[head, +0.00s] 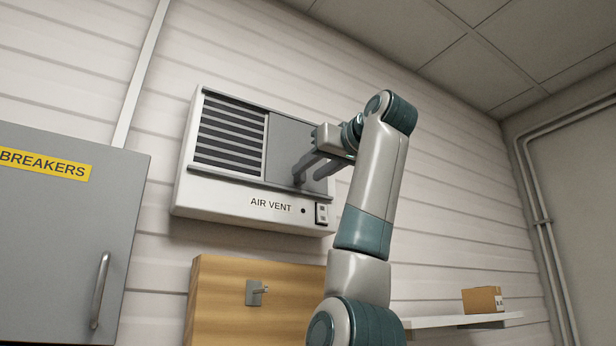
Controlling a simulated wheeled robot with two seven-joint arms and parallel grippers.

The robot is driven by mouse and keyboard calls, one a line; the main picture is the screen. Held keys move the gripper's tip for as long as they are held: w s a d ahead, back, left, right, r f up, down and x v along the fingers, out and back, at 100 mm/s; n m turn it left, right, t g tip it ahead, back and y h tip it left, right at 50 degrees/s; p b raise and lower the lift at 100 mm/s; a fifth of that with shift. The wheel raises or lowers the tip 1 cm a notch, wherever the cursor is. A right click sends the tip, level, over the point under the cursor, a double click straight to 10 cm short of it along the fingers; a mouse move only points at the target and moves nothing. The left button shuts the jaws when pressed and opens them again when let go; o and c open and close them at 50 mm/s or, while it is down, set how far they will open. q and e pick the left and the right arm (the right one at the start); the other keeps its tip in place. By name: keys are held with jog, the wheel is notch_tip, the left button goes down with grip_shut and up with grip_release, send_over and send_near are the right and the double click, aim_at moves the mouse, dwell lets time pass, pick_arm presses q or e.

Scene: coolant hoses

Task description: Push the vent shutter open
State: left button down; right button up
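The air vent (187,190) is a white wall box with dark louvres (228,138) bare on its left half. A flat grey shutter (285,135) covers the right half. My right gripper (308,172) is in front of the shutter's lower right part, with its grey fingers pointing left and down towards it. A small grey upright piece, perhaps the shutter's handle, shows at the fingertips. I cannot tell whether the fingers touch it or how far apart they are. The gripper and wrist hide the shutter's right edge. My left gripper is not in view.
A grey breaker cabinet (60,230) with a bar handle stands at the left. A wooden board (225,300) with a metal hook (256,292) is below the vent. A shelf (450,321) at the lower right holds a cardboard box (482,300). The vent's lower edge has a small switch (322,213).

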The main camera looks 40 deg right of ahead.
jog(key=b+v, duration=0.6)
jog(key=v, duration=0.9)
jog(key=shift+s+d, duration=0.2)
jog(key=shift+s, duration=0.15)
jog(key=shift+f, duration=0.1)
